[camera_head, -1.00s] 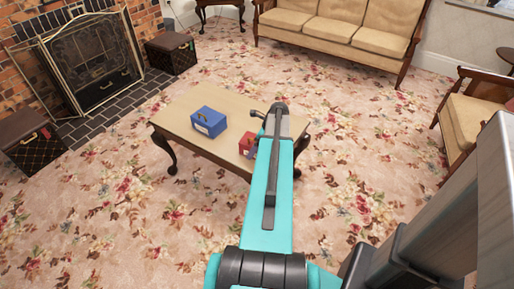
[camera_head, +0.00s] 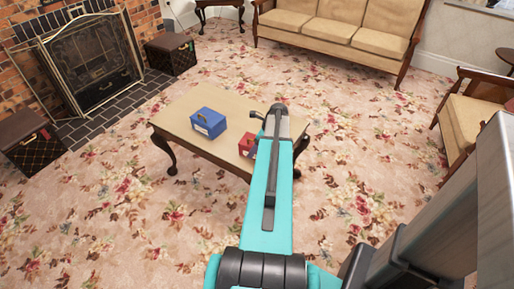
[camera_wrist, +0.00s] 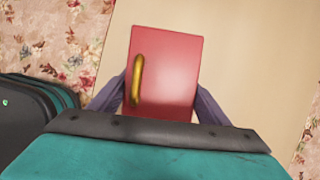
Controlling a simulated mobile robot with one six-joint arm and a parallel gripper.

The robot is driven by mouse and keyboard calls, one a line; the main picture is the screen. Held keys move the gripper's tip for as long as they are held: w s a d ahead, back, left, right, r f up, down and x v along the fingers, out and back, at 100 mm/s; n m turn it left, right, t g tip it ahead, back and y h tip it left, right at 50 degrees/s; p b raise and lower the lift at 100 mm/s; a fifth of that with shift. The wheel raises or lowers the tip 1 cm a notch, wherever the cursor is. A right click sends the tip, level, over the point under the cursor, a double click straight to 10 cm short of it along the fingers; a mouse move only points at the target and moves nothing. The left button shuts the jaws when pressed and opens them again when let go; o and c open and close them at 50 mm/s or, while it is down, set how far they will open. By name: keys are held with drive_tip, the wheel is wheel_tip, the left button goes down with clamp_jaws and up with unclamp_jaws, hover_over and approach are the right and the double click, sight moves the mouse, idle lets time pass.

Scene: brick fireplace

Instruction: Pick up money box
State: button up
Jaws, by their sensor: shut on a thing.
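A red money box (camera_head: 245,142) with a yellow handle is at the right end of the wooden coffee table, partly hidden behind my arm in the head view. In the wrist view the red box (camera_wrist: 172,75) fills the space between the two purple-grey fingers of my gripper (camera_wrist: 163,92), one on each side. My gripper is shut on it. Whether the box touches the tabletop cannot be told. A similar blue box (camera_head: 208,122) with a yellow handle stands left of it on the same table.
The coffee table (camera_head: 180,112) has curved dark legs and stands on floral carpet. A brick fireplace with a screen (camera_head: 88,65) is at the left, with brown boxes (camera_head: 170,55) beside it. A sofa (camera_head: 335,28) is at the back and an armchair (camera_head: 468,112) at the right.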

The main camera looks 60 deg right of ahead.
drive_tip(key=shift+r, duration=0.7)
wheel_tip(320, 180, up, 2)
drive_tip(key=shift+r, duration=0.1)
drive_tip(key=s+a+r, duration=0.1)
drive_tip(key=s, duration=1.5)
drive_tip(key=shift+a+r, duration=0.2)
drive_tip(key=shift+a, duration=0.1)
drive_tip(key=shift+w, duration=0.1)
